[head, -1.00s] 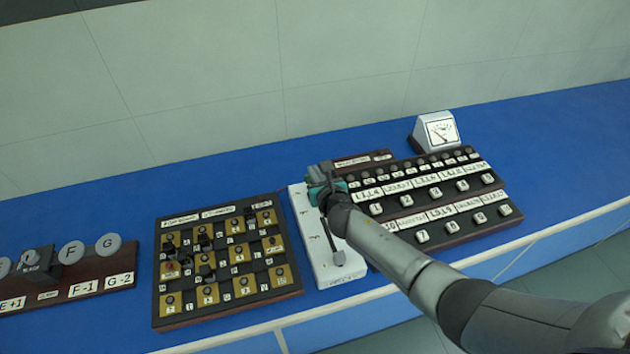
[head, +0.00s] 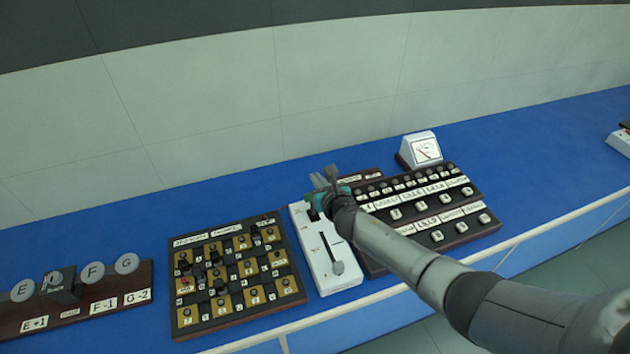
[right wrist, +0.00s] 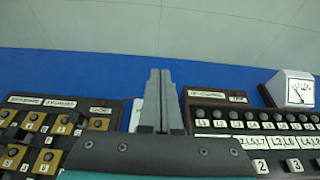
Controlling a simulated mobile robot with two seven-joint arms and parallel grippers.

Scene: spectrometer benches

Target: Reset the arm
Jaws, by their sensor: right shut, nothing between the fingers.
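My right arm reaches in from the lower right in the head view. Its gripper (head: 325,178) is above the back end of the white lever panel (head: 334,262), pointing toward the wall. Its fingers are shut with nothing between them; the closed fingers (right wrist: 160,102) also show in the right wrist view. The back part of the panel is partly hidden by my gripper. My left gripper is not in view.
Left of the panel is a black board with gold squares (head: 222,305); right is a black button panel (head: 445,242). A white meter (head: 426,149) stands behind it. A dark base with round knobs (head: 75,311) is at far left.

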